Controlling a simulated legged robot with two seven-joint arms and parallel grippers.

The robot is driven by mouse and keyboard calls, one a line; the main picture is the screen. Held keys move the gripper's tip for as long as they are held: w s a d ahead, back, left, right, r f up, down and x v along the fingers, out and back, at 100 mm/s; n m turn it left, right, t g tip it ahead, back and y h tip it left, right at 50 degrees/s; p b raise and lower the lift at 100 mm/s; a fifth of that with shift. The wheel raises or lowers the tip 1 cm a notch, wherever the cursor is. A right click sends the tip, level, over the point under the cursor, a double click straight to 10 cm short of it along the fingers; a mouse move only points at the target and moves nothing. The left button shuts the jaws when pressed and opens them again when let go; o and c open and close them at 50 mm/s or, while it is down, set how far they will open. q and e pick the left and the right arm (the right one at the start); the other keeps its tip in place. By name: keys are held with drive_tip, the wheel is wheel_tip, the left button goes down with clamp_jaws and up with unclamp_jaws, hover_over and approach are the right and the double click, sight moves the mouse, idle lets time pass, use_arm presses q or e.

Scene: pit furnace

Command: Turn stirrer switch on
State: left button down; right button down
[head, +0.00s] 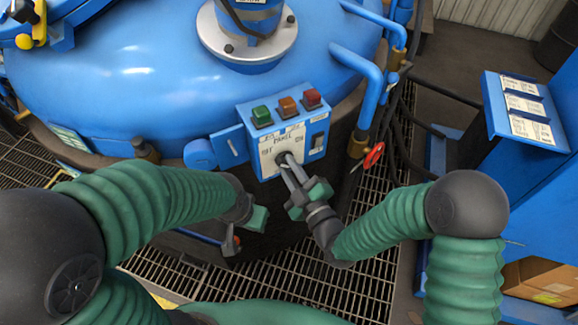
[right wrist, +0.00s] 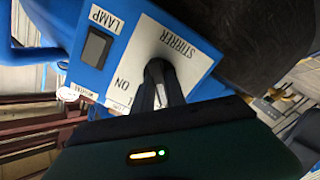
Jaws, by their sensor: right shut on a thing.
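The stirrer switch (right wrist: 152,66) is a dark knob on a white plate marked ON and STIRRER in the right wrist view. The plate is on the front of a blue control box (head: 242,152). My right gripper (head: 287,162) is shut on the switch, with both fingertips against the plate. The fingers hide most of the knob, so its exact angle is unclear. In the head view the plate reads OFF at left and ON at right.
Green (head: 261,116), orange (head: 288,106) and red (head: 312,98) buttons top the box. A lamp rocker switch (right wrist: 97,46) sits beside the plate. The blue furnace lid (head: 120,80) is behind. Blue pipes (head: 365,85) and a red valve handle (head: 374,155) are at right. Floor grating lies below.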

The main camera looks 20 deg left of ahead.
drive_tip(key=shift+s+f+m, duration=0.1)
drive_tip(key=shift+m, duration=0.2)
drive_tip(key=m, duration=0.3)
drive_tip(key=shift+w+d+f+m, duration=0.1)
drive_tip(key=shift+d+m, duration=0.05)
drive_tip(key=shift+m, duration=3.35)
drive_tip(key=shift+w+d+m, duration=0.1)
drive_tip(key=shift+m, duration=3.4)
drive_tip(key=c, duration=1.4)
unclamp_jaws()
drive_tip(key=shift+o, duration=0.2)
drive_tip(key=shift+d, duration=0.1)
